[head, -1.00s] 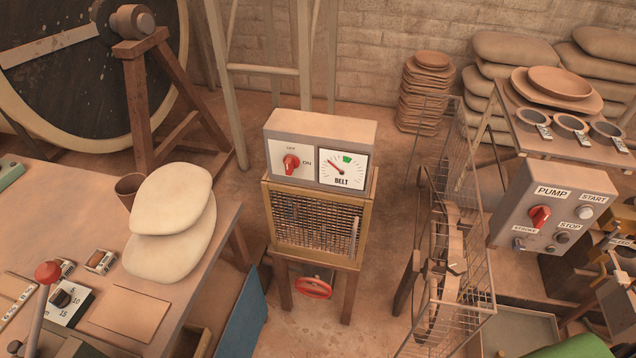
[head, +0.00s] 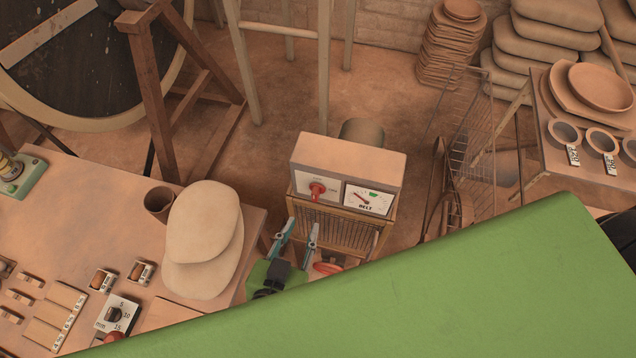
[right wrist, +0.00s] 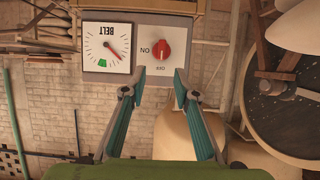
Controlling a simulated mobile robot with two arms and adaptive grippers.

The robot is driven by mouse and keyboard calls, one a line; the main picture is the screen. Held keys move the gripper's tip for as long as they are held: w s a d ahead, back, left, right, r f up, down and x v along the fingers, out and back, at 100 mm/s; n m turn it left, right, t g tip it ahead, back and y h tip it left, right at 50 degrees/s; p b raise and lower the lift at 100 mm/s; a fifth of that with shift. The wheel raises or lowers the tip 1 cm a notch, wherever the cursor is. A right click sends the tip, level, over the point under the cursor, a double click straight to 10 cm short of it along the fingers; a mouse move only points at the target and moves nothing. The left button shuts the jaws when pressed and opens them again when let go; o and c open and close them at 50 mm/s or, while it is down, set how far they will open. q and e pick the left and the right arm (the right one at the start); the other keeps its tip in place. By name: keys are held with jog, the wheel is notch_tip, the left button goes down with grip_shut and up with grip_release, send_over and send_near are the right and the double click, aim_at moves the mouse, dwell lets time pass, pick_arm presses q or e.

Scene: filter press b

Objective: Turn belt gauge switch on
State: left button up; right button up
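The belt gauge box (head: 348,160) is grey and stands on a wooden cabinet. Its front holds a red switch knob (head: 317,190) beside a white BELT dial (head: 368,199). The right wrist view shows the knob (right wrist: 165,50) upside down, its grip about upright, in line with the OFF mark; ON is to one side. My right gripper (head: 302,226) is open and empty, below and in front of the knob. In the right wrist view its fingertips (right wrist: 160,75) are spread just short of the knob, roughly centred on it. My left gripper is not in view.
A wire cage (head: 470,150) stands right of the box. My green arm link covers the lower right of the head view.

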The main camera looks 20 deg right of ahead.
aim_at(314, 197)
jog(key=x, duration=0.7)
jog(key=shift+w, duration=0.15)
jog(key=x, duration=0.1)
jog(key=b+x, duration=0.1)
jog(key=x, duration=0.1)
jog(key=shift+w+d+f, duration=0.1)
jog(key=shift+f, duration=0.25)
jog(key=shift+w+d+b, duration=0.15)
jog(key=shift+w+b, duration=0.1)
jog(key=shift+b, duration=0.05)
jog(key=shift+w, duration=0.15)
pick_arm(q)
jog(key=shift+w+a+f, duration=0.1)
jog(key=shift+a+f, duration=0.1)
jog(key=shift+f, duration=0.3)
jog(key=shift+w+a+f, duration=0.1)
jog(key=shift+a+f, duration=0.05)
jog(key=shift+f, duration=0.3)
pick_arm(e)
jog(key=shift+d, duration=0.1)
jog(key=shift+c, duration=0.4)
jog(key=shift+w, duration=0.1)
jog(key=c, duration=0.6)
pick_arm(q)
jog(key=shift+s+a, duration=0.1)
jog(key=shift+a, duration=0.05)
pick_arm(e)
grip_shut()
